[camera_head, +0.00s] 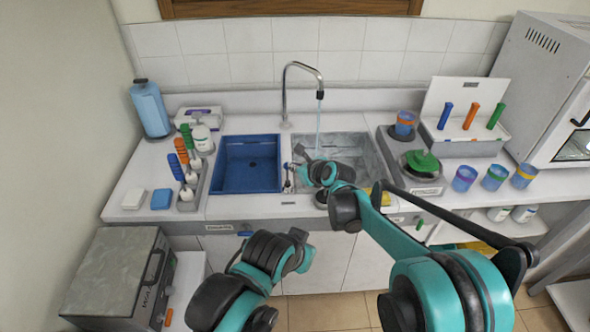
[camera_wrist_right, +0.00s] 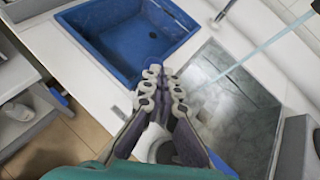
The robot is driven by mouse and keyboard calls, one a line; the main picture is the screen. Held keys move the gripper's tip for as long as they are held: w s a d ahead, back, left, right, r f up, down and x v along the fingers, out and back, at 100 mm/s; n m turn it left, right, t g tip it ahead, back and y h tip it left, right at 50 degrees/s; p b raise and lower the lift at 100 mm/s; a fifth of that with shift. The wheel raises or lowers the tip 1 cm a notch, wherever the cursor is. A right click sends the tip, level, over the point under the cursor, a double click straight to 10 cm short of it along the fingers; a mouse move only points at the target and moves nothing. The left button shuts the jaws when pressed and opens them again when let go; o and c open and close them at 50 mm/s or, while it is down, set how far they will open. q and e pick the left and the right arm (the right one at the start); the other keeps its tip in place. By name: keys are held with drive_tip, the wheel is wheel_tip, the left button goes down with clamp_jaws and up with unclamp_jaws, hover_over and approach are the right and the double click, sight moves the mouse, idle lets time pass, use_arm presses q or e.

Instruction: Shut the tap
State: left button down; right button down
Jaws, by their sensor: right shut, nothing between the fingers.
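The tap (camera_head: 285,98) is a curved metal pipe behind the two sinks, its spout over the right-hand metal sink (camera_head: 362,150). A thin stream of water (camera_head: 317,128) falls from the spout into that sink. The stream also shows in the right wrist view (camera_wrist_right: 255,52), with the lower part of the tap (camera_wrist_right: 223,12) at the top. My right gripper (camera_head: 289,178) is shut and empty, over the strip between the sinks, in front of the tap and apart from it. It fills the middle of the wrist view (camera_wrist_right: 160,88). I cannot make out a tap handle. My left gripper is out of view.
The blue sink (camera_head: 250,165) is left of the metal one. A grey box (camera_head: 112,275) is front left.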

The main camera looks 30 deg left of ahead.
drive_tip(key=shift+r, duration=0.1)
drive_tip(key=shift+r+p, duration=0.5)
drive_tip(key=shift+r, duration=0.25)
drive_tip(key=v, duration=1.2)
